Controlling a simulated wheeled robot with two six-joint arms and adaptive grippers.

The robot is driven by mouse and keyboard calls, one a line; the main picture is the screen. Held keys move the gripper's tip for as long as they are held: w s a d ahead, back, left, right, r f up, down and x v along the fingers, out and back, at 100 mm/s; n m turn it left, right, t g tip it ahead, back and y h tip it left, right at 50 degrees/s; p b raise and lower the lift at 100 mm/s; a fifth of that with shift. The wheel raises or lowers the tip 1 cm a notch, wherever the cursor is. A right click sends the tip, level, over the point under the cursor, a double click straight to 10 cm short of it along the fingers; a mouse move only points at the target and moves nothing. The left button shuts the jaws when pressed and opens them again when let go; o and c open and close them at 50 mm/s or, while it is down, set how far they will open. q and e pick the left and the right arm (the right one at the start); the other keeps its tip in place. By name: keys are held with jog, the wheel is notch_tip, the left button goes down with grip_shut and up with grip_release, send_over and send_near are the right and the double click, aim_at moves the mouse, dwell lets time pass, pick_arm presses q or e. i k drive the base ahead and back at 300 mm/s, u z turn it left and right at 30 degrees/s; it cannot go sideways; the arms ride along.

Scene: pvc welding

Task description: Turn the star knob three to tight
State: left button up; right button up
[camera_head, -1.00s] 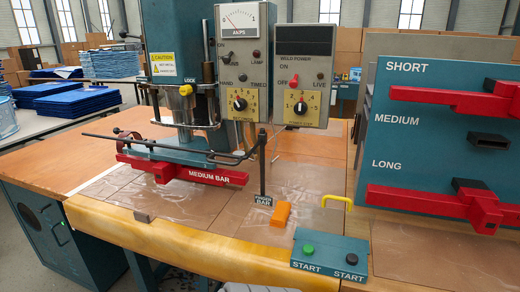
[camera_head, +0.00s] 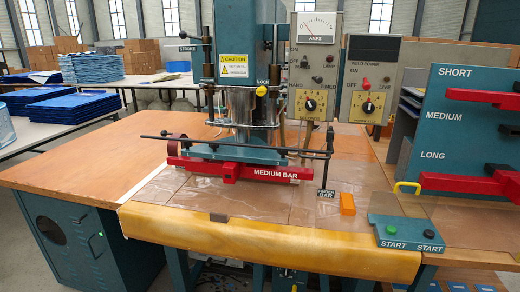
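A teal press (camera_head: 234,135) stands on the work table. It carries a red bar (camera_head: 232,168) labelled MEDIUM BAR, low over clear sheet. A round yellow knob (camera_head: 262,91) sits on the press beside the word LOCK; I cannot tell whether it is the star knob or how tight it is. Two black dial knobs show on the control boxes, one on the amps box (camera_head: 310,105) and one on the weld power box (camera_head: 368,108). Neither of my grippers is in view.
A teal rack (camera_head: 455,140) with red bars stands at the right. A START button box (camera_head: 405,232), an orange block (camera_head: 347,204) and a yellow hook (camera_head: 407,186) sit at the front right. A thin black rod (camera_head: 235,144) crosses the press. The table's left side is clear.

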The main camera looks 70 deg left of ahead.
aim_at(283, 154)
jog(key=u, duration=1.4)
jog(key=i, duration=0.05)
